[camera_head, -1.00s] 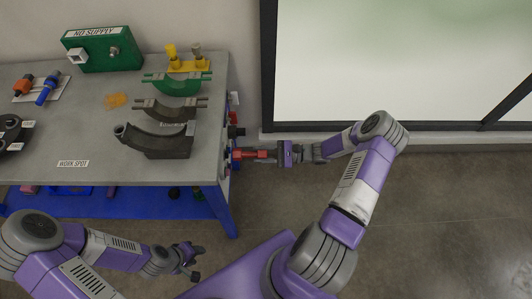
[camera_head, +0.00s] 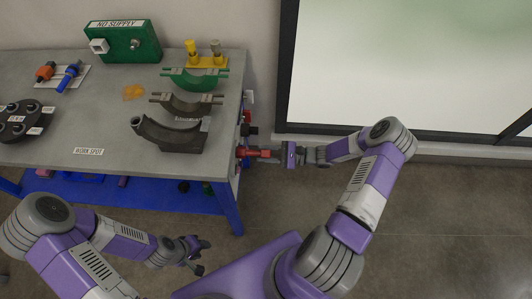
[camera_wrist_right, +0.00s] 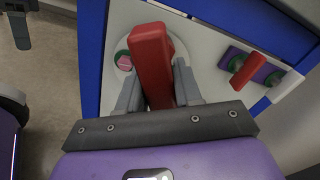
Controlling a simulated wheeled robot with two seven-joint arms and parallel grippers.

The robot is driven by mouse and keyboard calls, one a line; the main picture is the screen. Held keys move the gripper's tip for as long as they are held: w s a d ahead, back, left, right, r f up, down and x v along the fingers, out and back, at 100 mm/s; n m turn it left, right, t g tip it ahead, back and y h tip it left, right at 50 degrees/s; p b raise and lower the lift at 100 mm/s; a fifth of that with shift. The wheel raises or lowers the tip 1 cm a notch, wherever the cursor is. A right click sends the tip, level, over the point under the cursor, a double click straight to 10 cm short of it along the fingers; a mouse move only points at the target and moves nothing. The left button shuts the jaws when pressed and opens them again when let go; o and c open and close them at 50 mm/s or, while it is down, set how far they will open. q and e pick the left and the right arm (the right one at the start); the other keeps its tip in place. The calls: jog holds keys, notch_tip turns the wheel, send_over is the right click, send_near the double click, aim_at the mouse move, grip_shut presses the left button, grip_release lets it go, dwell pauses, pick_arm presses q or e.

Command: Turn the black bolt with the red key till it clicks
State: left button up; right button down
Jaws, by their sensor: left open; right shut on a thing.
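The red key (camera_head: 256,153) is held level at the right side of the cart. It also shows in the right wrist view (camera_wrist_right: 152,62), standing between the two fingers over a pale round plate (camera_wrist_right: 180,50). My right gripper (camera_head: 275,153) is shut on the red key, and its fingers show in the wrist view (camera_wrist_right: 158,88). The key's far end meets the cart's side panel or is close to it. The black bolt cannot be made out; the key and gripper may hide it. My left gripper (camera_head: 197,255) is open and empty, in front of the cart and below its top.
The grey cart top (camera_head: 60,130) carries curved clamp pieces, a green NO SUPPLY box (camera_head: 123,45) and a yellow stand (camera_head: 206,62). A red lever (camera_wrist_right: 248,70) on a purple part sits beside the key on the side panel. Floor right of the cart is clear.

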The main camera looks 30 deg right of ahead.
jog(key=shift+w+a, duration=0.15)
jog(key=shift+a, duration=0.1)
jog(key=shift+r, duration=0.1)
dwell(0.3)
jog(key=shift+m+p, duration=0.45)
jog(key=shift+m, duration=0.05)
jog(key=shift+m+p, duration=0.3)
jog(key=shift+m, duration=0.7)
jog(key=shift+m+p, duration=0.4)
jog(key=shift+m, duration=1.1)
